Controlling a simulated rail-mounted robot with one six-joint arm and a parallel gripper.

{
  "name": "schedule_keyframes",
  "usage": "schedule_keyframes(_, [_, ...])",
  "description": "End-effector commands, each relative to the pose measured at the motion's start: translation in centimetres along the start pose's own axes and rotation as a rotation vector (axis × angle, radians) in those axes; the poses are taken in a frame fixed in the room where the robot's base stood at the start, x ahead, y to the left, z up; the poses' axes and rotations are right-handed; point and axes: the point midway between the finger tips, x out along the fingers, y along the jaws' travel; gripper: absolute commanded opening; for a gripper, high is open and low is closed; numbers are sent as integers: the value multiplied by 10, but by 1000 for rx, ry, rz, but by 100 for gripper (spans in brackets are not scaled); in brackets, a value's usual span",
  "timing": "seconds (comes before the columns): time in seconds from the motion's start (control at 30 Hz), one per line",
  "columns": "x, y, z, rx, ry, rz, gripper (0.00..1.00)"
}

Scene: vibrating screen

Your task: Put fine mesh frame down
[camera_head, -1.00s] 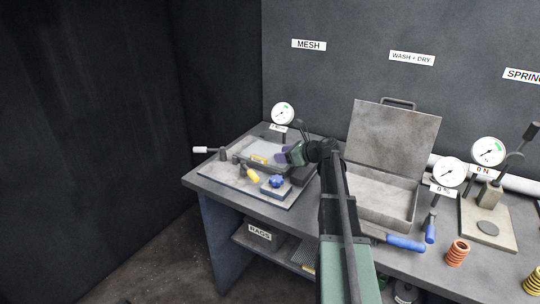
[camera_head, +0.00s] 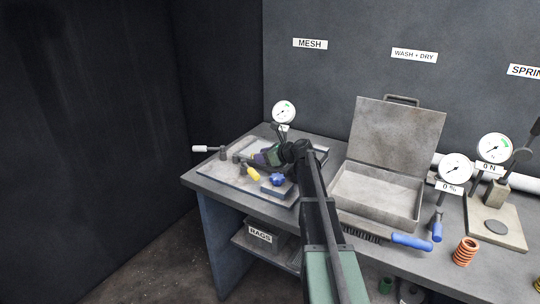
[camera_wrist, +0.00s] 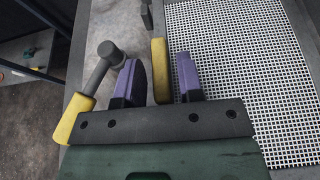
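The fine mesh frame (camera_wrist: 235,70) fills the right of the wrist view, a pale woven mesh in a grey rim. It lies at the station under the MESH sign, where my arm mostly hides it in the head view. A yellow tab (camera_wrist: 160,70) stands at its left side. My gripper (camera_wrist: 159,75) has its two purple fingers on either side of this tab, with a visible gap on each side, so it is open. My gripper also shows low over the station in the head view (camera_head: 262,157).
A yellow-handled clamp (camera_wrist: 78,115) sits left of my gripper. A blue knob (camera_head: 277,180) and a dial gauge (camera_head: 284,112) stand at the station. An open metal case (camera_head: 378,195) and a blue-handled brush (camera_head: 411,242) lie to the right.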

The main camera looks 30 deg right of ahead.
Motion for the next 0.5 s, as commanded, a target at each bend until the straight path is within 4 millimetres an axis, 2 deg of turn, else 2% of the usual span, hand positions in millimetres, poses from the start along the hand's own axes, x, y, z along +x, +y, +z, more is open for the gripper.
schedule_keyframes(0.03, [0, 0, 0, 0, 0, 0, 27])
schedule_keyframes(0.2, [0, 0, 0, 0, 0, 0, 1])
schedule_keyframes(0.5, [0, 0, 0, 0, 0, 0, 0])
